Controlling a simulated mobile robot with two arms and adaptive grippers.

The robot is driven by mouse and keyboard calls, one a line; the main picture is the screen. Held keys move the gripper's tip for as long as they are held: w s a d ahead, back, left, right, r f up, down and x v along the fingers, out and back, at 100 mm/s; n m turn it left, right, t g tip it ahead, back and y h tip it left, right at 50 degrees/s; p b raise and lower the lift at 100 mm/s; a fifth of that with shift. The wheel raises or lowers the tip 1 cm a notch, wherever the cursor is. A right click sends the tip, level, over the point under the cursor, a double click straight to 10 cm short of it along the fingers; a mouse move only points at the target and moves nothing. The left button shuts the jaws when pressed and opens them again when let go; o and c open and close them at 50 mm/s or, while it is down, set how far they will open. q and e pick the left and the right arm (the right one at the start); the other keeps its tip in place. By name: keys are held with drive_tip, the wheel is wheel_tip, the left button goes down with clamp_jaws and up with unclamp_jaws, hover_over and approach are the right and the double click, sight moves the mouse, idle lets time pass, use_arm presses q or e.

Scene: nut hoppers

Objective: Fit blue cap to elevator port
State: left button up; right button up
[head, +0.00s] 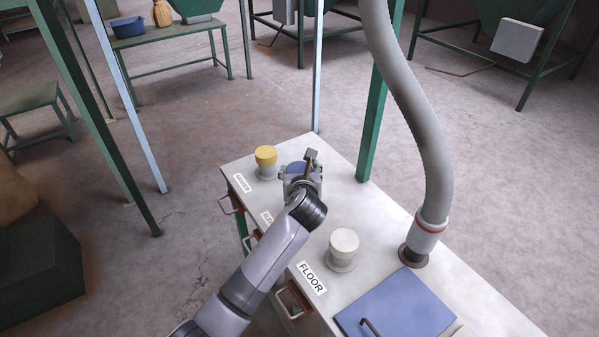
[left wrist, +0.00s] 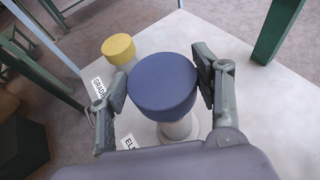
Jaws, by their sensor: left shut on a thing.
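The blue cap (left wrist: 163,85) is between the two fingers of my left gripper (left wrist: 162,88) in the left wrist view; the gripper is shut on it. In the head view the blue cap (head: 296,167) is partly hidden by my left gripper (head: 301,175) at the far part of the white bench. Directly under the cap a pale port pipe (left wrist: 181,128) with a round flange shows, beside a partly hidden label starting "EL" (left wrist: 128,143). The cap looks roughly level over the pipe; I cannot tell whether it is fully seated. My right gripper is out of view.
On the white bench top (head: 385,245), a yellow-capped port (head: 265,158) stands beyond and a white-capped port (head: 343,245) nearer, by the FLOOR label (head: 312,278). A grey hose (head: 428,170) enters the bench at right, near a blue hatch (head: 400,305). Green posts rise around.

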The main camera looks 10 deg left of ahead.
use_arm(q)
drive_tip(key=shift+f+b, duration=0.85)
drive_tip(key=shift+b, duration=0.05)
drive_tip(key=shift+f+b, duration=0.65)
drive_tip(key=shift+b, duration=0.2)
drive_tip(key=shift+f+b, duration=0.4)
drive_tip(key=shift+b, duration=0.15)
drive_tip(key=shift+f, duration=1.6)
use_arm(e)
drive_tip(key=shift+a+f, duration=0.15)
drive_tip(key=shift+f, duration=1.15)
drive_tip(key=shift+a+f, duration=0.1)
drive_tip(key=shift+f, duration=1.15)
use_arm(q)
drive_tip(key=o, duration=1)
drive_tip(key=shift+o, duration=0.2)
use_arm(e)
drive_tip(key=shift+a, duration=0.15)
use_arm(q)
drive_tip(key=shift+s, duration=0.1)
drive_tip(key=v, duration=1.1)
drive_tip(key=shift+s+d+r, duration=0.15)
drive_tip(key=shift+s, duration=0.2)
